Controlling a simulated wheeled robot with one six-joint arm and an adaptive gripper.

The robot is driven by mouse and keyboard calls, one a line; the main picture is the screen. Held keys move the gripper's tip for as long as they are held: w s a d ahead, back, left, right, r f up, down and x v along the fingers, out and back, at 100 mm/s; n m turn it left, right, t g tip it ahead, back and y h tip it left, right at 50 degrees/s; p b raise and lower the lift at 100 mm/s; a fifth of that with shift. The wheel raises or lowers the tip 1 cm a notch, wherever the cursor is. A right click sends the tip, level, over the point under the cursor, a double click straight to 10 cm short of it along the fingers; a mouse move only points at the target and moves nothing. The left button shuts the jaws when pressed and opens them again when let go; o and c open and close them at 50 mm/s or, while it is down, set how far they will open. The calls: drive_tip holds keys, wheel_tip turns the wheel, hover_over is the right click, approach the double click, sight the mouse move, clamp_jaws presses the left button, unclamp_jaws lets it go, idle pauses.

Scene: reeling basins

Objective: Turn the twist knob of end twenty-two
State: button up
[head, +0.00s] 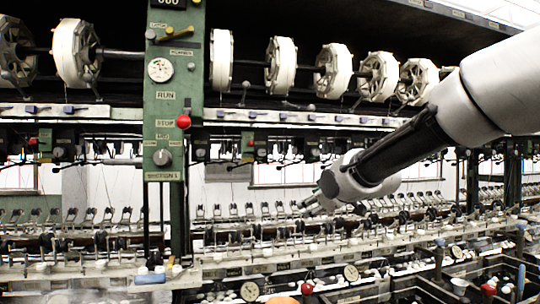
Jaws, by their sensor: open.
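My gripper (310,204) is at the end of my grey arm, which reaches in from the right. It is open, with nothing seen between its fingers, and points left and down in front of a long row of small metal fittings (250,212). Whether it touches any of them I cannot tell. Labels on the ledge below are too small to read, so I cannot tell which fitting or knob belongs to end twenty-two. A grey round knob (162,157) sits low on the green control panel (163,125), left of my gripper.
White reels (282,66) stand in a row along the top. The panel carries a dial (160,69) and a red knob (183,122). A pale ledge (225,265) runs below the fittings. Dark basins (415,291) stand at lower right, near a blue-handled tool (520,280).

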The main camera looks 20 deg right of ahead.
drive_tip(key=w+a+r+n+t+y, duration=0.2)
drive_tip(key=w+a+r+n+t, duration=0.15)
drive_tip(key=w+r, duration=0.3)
drive_tip(key=n+t+y, duration=0.3)
approach(261, 152)
drive_tip(key=x, duration=0.8)
